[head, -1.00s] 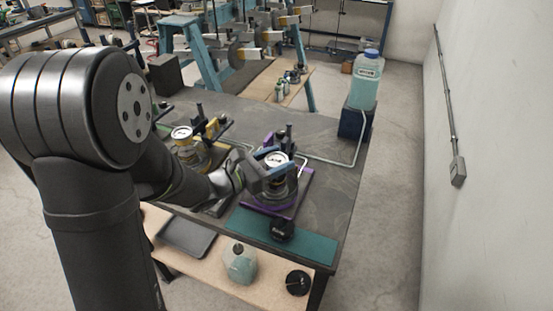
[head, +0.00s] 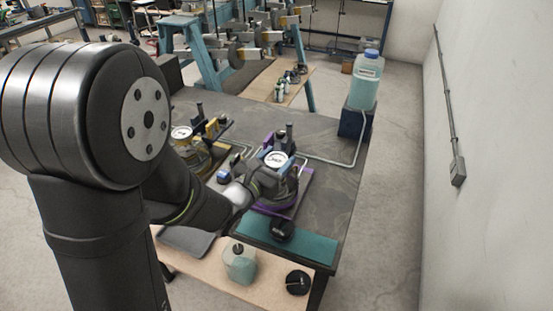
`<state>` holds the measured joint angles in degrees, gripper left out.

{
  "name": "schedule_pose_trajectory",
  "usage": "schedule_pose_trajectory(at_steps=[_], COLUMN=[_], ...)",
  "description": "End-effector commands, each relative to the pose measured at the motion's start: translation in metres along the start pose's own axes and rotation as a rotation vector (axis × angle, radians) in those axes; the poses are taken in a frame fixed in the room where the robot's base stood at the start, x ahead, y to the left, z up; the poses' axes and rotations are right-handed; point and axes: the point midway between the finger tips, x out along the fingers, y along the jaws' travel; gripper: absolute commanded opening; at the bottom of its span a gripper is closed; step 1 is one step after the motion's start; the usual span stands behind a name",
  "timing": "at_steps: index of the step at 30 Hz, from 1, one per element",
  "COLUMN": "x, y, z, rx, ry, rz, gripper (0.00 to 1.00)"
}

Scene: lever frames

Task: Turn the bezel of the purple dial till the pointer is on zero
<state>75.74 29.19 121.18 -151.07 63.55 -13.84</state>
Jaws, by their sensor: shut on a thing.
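The purple dial (head: 277,158) has a round white face in a dark fixture on a purple base (head: 301,184), on the right part of the dark bench. Its pointer and marks are too small to read. My gripper (head: 275,165) reaches in from the lower left at the dial's rim and is shut on the bezel. The gripper body covers the front left of the fixture, and the contact of the fingers is partly hidden.
A similar yellow dial (head: 181,133) stands to the left. A teal mat (head: 315,246) with a black knob (head: 282,230) lies in front. A bottle (head: 366,80) stands on a dark blue block (head: 354,122) at the back right. A tube crosses the bench behind the dial.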

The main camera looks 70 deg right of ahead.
Motion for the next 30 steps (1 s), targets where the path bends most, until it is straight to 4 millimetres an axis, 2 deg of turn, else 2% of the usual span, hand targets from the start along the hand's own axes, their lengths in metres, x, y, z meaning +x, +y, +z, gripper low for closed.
schedule_pose_trajectory(at_steps=[10,11,13,14,23,26,30], x=[0.000,0.000,0.000,0.000,-0.002,-0.010,-0.035], y=[0.000,0.000,0.000,0.000,0.000,0.001,0.001], z=[0.001,0.001,0.001,0.001,0.000,0.000,0.000], rx=[0.001,0.001,0.001,0.001,0.000,0.000,-0.001], ry=[-0.003,-0.003,-0.002,-0.002,0.000,0.001,0.001], rz=[0.006,0.006,0.006,0.006,0.006,0.008,0.009], gripper=[0.30,0.59,0.72,0.75,0.75,0.75,0.75])
